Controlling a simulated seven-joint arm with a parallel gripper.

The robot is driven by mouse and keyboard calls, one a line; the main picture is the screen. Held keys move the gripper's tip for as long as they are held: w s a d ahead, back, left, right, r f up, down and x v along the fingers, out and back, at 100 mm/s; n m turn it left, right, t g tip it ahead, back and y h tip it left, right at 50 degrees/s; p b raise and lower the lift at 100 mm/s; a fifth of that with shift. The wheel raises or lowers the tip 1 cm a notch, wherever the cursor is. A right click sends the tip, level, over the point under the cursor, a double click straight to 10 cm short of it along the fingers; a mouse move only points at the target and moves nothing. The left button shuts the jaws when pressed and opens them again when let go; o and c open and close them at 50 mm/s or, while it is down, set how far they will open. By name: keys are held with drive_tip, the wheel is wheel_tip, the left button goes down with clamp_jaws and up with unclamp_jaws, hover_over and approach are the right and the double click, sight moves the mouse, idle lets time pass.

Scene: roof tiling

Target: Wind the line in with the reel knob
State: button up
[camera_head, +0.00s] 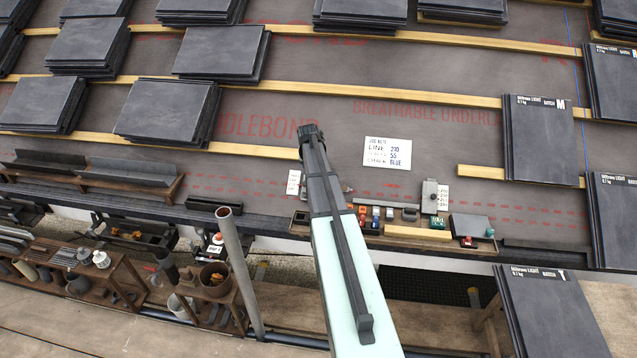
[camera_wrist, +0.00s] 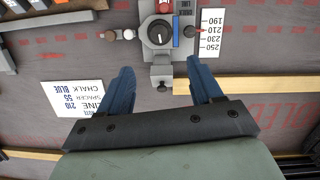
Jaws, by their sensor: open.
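A black round knob (camera_wrist: 160,32) with a white mark sits on a grey device (camera_wrist: 161,58) in the wrist view. A blue strip is beside it, and a small brown-and-white round part (camera_wrist: 119,34) is at its left side; I cannot tell for certain which is the reel knob. My gripper (camera_wrist: 160,67) is open and empty, its two blue fingers spread on either side of the device's lower end, apart from the knob. In the head view my gripper (camera_head: 311,135) is over the roof, and my arm hides most of the device. No line can be made out.
A scale card (camera_wrist: 211,33) has a red pointer near 210. A note card (camera_head: 390,152) reads line 210, spacer 55, chalk blue. Small coloured blocks (camera_head: 376,213) and a grey box (camera_head: 434,197) stand right of my arm. Slate stacks (camera_head: 540,140) lie around; wooden battens (camera_head: 400,93) cross the roof.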

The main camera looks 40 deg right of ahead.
drive_tip(key=x, duration=1.3)
drive_tip(key=shift+w+d+f, duration=0.1)
drive_tip(key=shift+f, duration=0.3)
